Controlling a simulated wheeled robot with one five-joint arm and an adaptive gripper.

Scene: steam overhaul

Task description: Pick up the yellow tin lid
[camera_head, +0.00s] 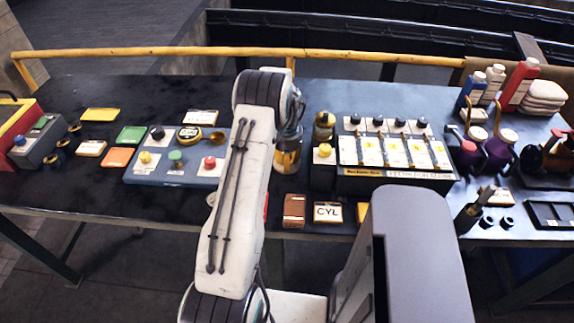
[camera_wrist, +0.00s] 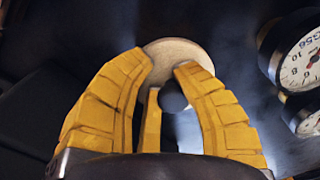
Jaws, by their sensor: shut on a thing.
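In the wrist view, the yellow fingers of my gripper (camera_wrist: 168,82) close around a pale cream round disc, which I take for the tin lid (camera_wrist: 180,50). A dark round knob (camera_wrist: 172,98) shows between the fingers, in front of the disc. The lid's lower part is hidden by the fingers and knob. In the head view, my gripper (camera_head: 287,163) points down over the table between the grey button panel and the switch panel. My arm partly covers it, and I cannot make out the lid there.
White dials (camera_wrist: 302,66) stand close at right in the wrist view.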

